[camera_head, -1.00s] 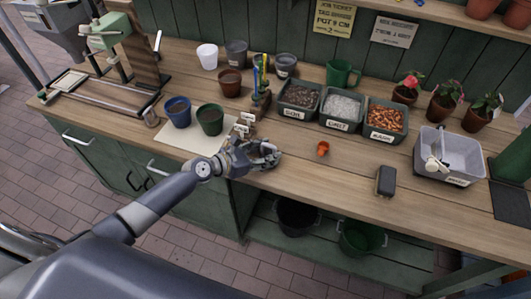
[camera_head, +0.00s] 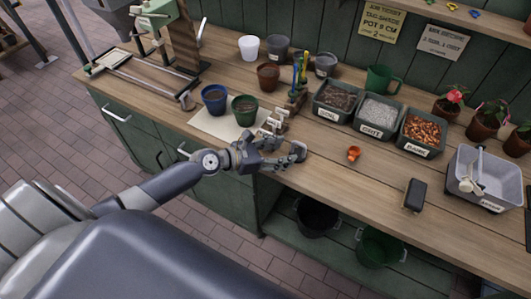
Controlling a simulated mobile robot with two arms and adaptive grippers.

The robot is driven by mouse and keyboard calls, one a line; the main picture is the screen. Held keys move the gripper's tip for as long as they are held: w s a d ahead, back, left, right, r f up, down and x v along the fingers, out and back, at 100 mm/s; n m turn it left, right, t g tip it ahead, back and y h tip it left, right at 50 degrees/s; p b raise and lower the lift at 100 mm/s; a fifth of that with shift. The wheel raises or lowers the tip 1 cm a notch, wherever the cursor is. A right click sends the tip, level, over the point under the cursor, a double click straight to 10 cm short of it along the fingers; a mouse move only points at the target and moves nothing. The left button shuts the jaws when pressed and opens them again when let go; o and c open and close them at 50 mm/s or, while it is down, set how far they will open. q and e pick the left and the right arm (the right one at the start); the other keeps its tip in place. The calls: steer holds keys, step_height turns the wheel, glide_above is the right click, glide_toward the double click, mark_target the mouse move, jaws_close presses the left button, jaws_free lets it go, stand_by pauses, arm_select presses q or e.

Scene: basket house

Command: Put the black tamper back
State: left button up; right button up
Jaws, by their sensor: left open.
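A black block with a lighter grey edge (camera_head: 415,194) stands on the bench at the right, near the front edge. It may be the black tamper; I cannot tell for certain. My left gripper (camera_head: 290,156) is open over the front edge of the bench. It is well to the left of the black block and apart from it. A rounded grey piece shows at its tips, and I cannot tell whether it is a finger pad or a separate thing. My right gripper is not in view.
An orange scoop (camera_head: 354,153) lies right of my left gripper. Bins of soil (camera_head: 331,115), grit (camera_head: 371,132) and bark (camera_head: 416,149) stand behind it. A grey tub (camera_head: 495,196) is at the right. Blue (camera_head: 214,101) and green pots (camera_head: 244,112) stand behind my gripper.

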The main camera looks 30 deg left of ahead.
arm_select(q)
steer(key=v, duration=0.4)
steer(key=shift+s+a+f, duration=0.1)
steer(key=shift+s, duration=0.1)
steer(key=shift+b+v, duration=0.35)
steer(key=shift+v, duration=0.55)
